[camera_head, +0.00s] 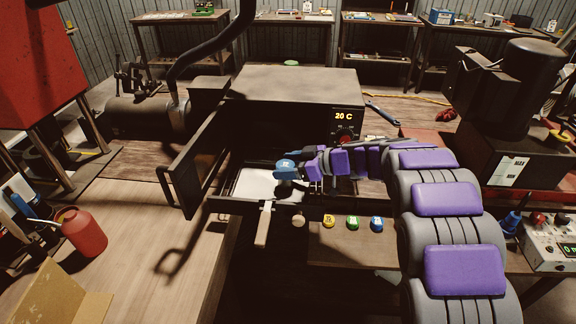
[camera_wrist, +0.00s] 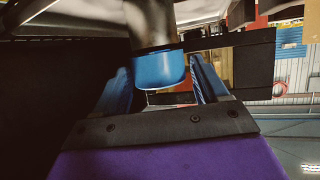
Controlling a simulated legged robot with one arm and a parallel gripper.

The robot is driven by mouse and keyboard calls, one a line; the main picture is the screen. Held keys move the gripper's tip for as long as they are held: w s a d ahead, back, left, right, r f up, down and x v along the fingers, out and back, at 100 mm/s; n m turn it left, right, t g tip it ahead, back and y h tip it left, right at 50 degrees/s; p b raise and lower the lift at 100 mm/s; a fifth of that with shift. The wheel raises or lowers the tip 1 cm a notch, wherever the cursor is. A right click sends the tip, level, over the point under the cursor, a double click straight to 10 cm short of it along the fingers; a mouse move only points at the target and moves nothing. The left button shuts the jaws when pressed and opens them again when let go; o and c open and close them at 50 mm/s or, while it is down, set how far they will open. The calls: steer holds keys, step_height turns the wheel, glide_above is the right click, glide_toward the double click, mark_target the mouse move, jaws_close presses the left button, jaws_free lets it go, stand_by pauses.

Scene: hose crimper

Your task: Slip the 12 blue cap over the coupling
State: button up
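The blue cap (camera_head: 286,169) has a pale mark on top and sits at the upper end of a dark, upright coupling (camera_head: 284,188) at the open oven drawer. The wrist view, which appears upside down, shows the cap (camera_wrist: 158,70) around the end of the grey cylindrical coupling (camera_wrist: 152,24). How far down it sits cannot be told. My gripper (camera_head: 297,163) reaches in from the right. Part of the cap is hidden by the fingers in the head view.
The oven (camera_head: 295,90) reads 20 C; its dark door (camera_head: 203,155) stands open at left. A pale tray (camera_head: 250,184) and a wooden handle (camera_head: 264,224) lie by the coupling. Yellow (camera_head: 328,221), green (camera_head: 353,222) and blue (camera_head: 377,223) round pieces line the bench front.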

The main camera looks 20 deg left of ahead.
steer(key=o, duration=0.3)
steer(key=p+v, duration=0.2)
steer(key=v, duration=1.5)
steer(key=shift+d+p, duration=0.2)
steer(key=shift+p, duration=0.15)
